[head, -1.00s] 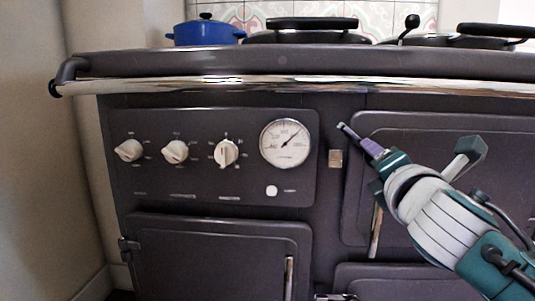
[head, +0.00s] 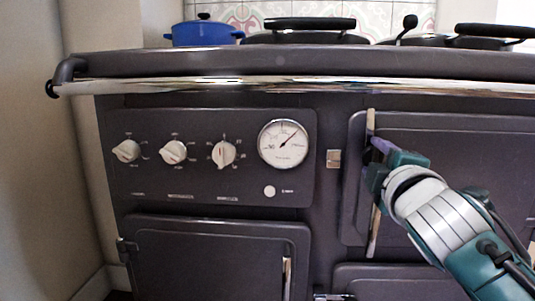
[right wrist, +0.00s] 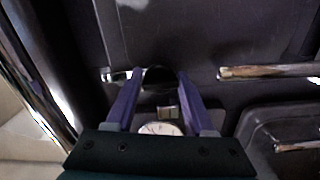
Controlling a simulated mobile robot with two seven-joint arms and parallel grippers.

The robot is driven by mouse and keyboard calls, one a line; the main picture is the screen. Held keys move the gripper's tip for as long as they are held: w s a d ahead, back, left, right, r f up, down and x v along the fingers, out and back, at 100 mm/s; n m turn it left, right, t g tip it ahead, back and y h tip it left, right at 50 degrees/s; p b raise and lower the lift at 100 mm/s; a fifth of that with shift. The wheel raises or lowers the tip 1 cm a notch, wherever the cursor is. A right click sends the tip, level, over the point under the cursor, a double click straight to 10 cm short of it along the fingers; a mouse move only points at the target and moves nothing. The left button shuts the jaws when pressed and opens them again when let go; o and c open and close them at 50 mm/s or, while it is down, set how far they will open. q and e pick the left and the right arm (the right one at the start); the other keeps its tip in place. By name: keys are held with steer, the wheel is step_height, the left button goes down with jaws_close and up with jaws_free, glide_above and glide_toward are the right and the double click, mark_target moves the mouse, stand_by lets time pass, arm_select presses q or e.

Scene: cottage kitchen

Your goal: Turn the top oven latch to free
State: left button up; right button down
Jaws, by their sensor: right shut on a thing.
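The top oven door (head: 460,165) is at the right of the dark range in the head view, and it is closed. Its latch (head: 372,235) is a long pale bar standing about upright along the door's left edge. It also shows in the right wrist view (right wrist: 265,71), where it runs across the picture. My right gripper (head: 378,150) is at the upper part of the latch and hides its middle. In the right wrist view its two purple fingers (right wrist: 157,78) close on the latch with a dark part between their tips. My left gripper is not in view.
A small metal catch plate (head: 333,158) sits just left of the door. A control panel with knobs and a dial (head: 284,143) is further left. A chrome rail (head: 300,86) runs across above the door. A lower door (head: 400,285) is below.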

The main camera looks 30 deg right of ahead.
steer(key=shift+m, duration=0.5)
steer(key=shift+c, duration=1.7)
jaws_free()
